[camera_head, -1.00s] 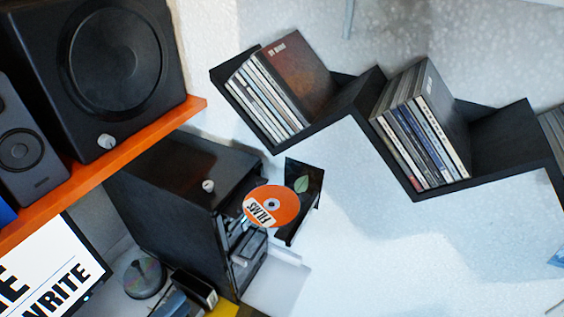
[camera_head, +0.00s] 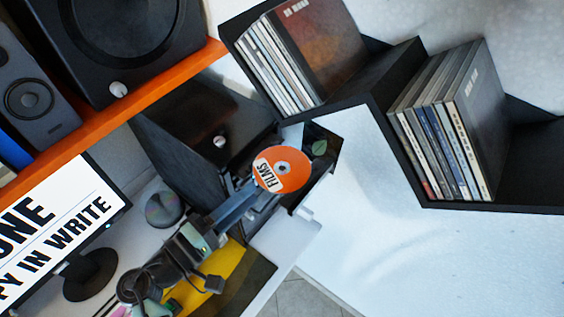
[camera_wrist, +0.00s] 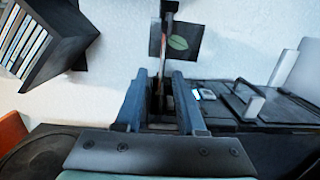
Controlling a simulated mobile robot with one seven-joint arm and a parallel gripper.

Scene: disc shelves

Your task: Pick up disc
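The disc (camera_head: 289,182) is orange with a pale "FILMS" label and a central hole. In the head view it stands out at the right edge of a black tower case (camera_head: 190,150). My gripper (camera_head: 247,190) reaches up from the lower left to the disc's label side. In the wrist view the disc (camera_wrist: 168,55) shows nearly edge-on as a thin strip ahead of my gripper (camera_wrist: 160,76), in line with the gap between its blue fingers. The fingers are apart. I cannot tell whether they touch the disc; its support is hidden.
A dark card with a green leaf (camera_head: 320,148) is just behind the disc. Black zigzag shelves (camera_head: 380,75) with upright cases are on the wall above and right. An orange shelf (camera_head: 150,95) with speakers and a monitor (camera_head: 60,235) are at left. Wall right of the disc is clear.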

